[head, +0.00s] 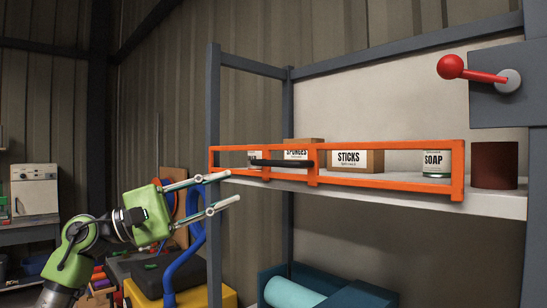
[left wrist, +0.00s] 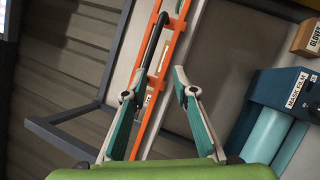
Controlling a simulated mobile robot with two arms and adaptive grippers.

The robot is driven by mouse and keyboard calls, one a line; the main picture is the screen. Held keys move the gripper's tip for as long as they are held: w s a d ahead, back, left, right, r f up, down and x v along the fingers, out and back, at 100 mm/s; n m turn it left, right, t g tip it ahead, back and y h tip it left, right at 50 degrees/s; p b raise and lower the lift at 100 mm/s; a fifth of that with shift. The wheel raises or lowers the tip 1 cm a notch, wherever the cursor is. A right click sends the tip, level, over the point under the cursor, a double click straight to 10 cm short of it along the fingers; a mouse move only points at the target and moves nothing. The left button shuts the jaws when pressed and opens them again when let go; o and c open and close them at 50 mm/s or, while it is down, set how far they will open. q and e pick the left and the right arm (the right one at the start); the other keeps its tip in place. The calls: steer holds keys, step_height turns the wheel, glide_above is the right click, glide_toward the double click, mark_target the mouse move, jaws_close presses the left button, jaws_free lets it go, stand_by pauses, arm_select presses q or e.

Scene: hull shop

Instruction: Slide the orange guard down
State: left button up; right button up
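The orange guard (head: 383,183) is a rectangular frame across the front of the shelf, level with the boxes and cans on it. A black handle bar (head: 282,162) runs along its left part. The guard also shows in the left wrist view (left wrist: 174,50), running up the picture, with the black handle (left wrist: 152,38) beyond my fingertips. My left gripper (head: 222,189) is open and empty, just below the guard's left end in the head view. Its two fingers are spread apart in the left wrist view (left wrist: 154,84). My right gripper is not in view.
The shelf (head: 490,204) holds a STICKS box (head: 366,160), a SOAP can (head: 436,160) and a dark red cylinder (head: 495,165). A red-knobbed lever (head: 451,67) sits at upper right. Grey posts (head: 214,110) frame the rack. A teal roll (head: 292,292) lies below.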

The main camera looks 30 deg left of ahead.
mark_target(270, 164)
arm_select(q)
steer(key=s+r+m+y, duration=0.2)
steer(key=s+r+m, duration=0.1)
steer(key=s+m, duration=0.1)
steer(key=shift+g, duration=0.4)
steer(key=p+x, duration=0.4)
steer(key=x, duration=0.2)
steer(key=p+x, duration=0.5)
steer(key=x, duration=0.2)
steer(key=shift+w+a+r, duration=0.15)
steer(key=shift+w+a, duration=0.05)
steer(key=shift+w, duration=0.1)
steer(key=shift+w+d, duration=0.15)
jaws_close()
